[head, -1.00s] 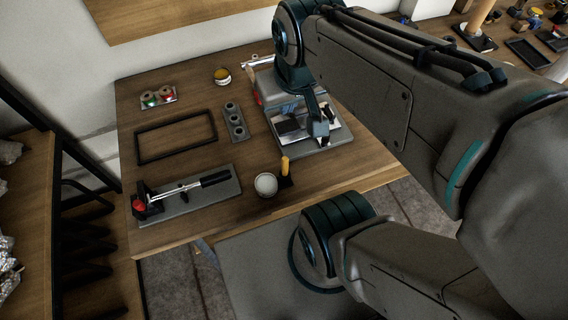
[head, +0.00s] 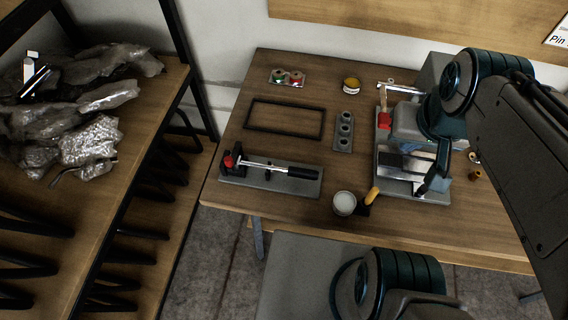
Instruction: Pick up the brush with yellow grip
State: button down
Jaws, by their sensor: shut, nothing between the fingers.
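The brush with the yellow grip (head: 373,195) stands near the front edge of the wooden table, just right of a round pot with a pale top. Its yellow handle points up and its dark lower end is at the tabletop. My gripper (head: 428,188) is shut and empty, pointing down over the grey and silver device to the right of the brush. It is apart from the brush. The fingers are dark and small in this view.
The round pot (head: 344,203) is close beside the brush. The grey device (head: 412,183) lies under my gripper. A shelf with plastic bags (head: 90,140) stands far left.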

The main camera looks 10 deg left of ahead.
aim_at(374, 191)
jog(key=u, duration=1.95)
jog(key=k, duration=1.2)
jog(key=z, duration=1.25)
jog(key=i, duration=0.5)
jog(key=z, duration=0.05)
